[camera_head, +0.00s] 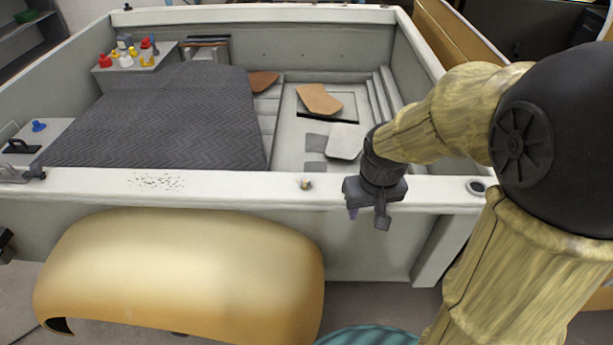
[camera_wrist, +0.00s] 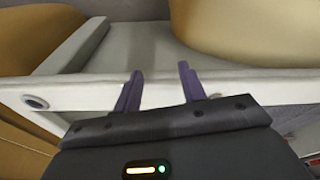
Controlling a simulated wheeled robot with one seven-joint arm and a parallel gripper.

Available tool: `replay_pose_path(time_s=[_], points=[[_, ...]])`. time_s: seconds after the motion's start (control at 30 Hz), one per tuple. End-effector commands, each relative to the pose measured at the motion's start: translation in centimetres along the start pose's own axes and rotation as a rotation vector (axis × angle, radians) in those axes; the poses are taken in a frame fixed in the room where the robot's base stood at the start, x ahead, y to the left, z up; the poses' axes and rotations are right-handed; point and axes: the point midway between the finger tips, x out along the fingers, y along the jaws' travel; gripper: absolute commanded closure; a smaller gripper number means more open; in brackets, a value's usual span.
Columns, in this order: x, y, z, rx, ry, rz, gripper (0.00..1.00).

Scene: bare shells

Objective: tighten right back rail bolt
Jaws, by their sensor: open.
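The near rail (camera_head: 240,187) of the grey truck-bed shell runs across the head view. A small tan and dark knob, possibly a bolt (camera_head: 305,184), stands on it left of my gripper. A dark round fitting or hole (camera_head: 475,187) sits at the rail's right end; it also shows at left in the wrist view (camera_wrist: 35,102). I cannot tell which is the task's bolt. My gripper (camera_head: 367,216) points down at the rail between these two. In the wrist view its purple fingers (camera_wrist: 160,76) are apart with nothing between them, over the rail.
A golden fender (camera_head: 190,270) bulges below the rail at left. A dark patterned mat (camera_head: 170,115) and brown and grey pads (camera_head: 320,99) lie inside the bed. Red and yellow knobs (camera_head: 103,61) stand at the back left. A latch (camera_head: 22,173) is at the rail's left end.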

Motion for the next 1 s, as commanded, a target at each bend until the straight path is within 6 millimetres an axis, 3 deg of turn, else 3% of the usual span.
replay_pose_path(time_s=[0.03, 0.2, 0.5, 0.7, 1.0], points=[[-0.5, -0.6, -2.0, -0.045, -0.008, -0.003, 0.59], [-2.7, -2.9, -7.3, -0.2, -0.056, -0.017, 0.59], [-7.4, -7.5, -14.7, -0.443, -0.128, -0.05, 0.59], [-9.9, -9.3, -17.0, -0.54, -0.161, -0.07, 0.59], [-10.4, -9.6, -17.3, -0.558, -0.169, -0.074, 0.59]])
